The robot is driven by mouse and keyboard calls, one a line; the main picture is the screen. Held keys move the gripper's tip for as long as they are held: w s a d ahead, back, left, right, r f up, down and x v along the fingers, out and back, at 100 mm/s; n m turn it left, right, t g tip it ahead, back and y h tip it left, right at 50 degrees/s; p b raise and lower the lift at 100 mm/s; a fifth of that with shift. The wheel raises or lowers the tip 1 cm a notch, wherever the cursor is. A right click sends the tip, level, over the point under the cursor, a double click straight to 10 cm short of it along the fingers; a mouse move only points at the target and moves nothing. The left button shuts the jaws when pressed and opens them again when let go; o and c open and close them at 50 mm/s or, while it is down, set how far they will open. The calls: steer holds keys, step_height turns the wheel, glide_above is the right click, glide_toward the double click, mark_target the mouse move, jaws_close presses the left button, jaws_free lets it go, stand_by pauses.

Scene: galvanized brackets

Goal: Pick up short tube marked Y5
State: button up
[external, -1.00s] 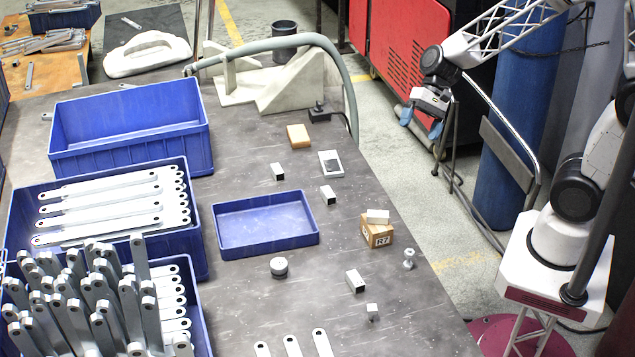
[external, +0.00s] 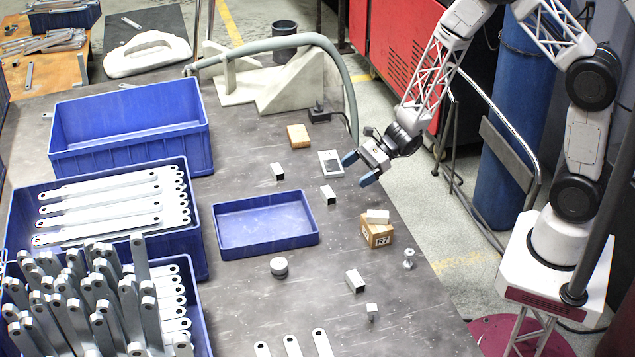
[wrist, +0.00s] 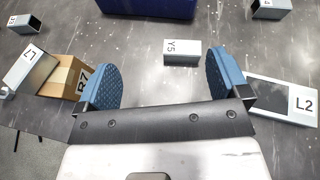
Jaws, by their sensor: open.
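The short tube marked Y5 (wrist: 181,52) lies on its side on the grey table, its label readable in the wrist view. In the external view I take it to be the small light tube (external: 328,195) just right of the blue tray. My gripper (external: 359,169) is open and empty above the table's right edge, to the upper right of the tube. In the wrist view, my blue fingers (wrist: 163,78) are spread wide, and the tube lies ahead of the gap between them. Nothing is between the pads.
A box marked R7 (external: 377,235) carries a block marked L7 (wrist: 31,68), left of the tube in the wrist view. A block marked L2 (wrist: 283,98) lies right. The shallow blue tray (external: 266,248) is beyond. Other tubes (external: 277,171) (external: 354,281) stand apart.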

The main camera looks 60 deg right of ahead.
mark_target(331, 191)
steer(key=f+m, duration=0.1)
steer(key=w+d+f+t, duration=0.1)
steer(key=f, duration=0.1)
steer(key=f+m+h, duration=0.1)
steer(key=f, duration=0.1)
steer(key=shift+w+d+m, duration=0.25)
steer(key=shift+m, duration=0.05)
steer(key=shift+r, duration=0.1)
steer(key=shift+x, duration=1.3)
steer(key=shift+w+a, duration=0.1)
steer(key=shift+x, duration=2.5)
steer(key=shift+w+r, duration=0.15)
steer(key=c, duration=1)
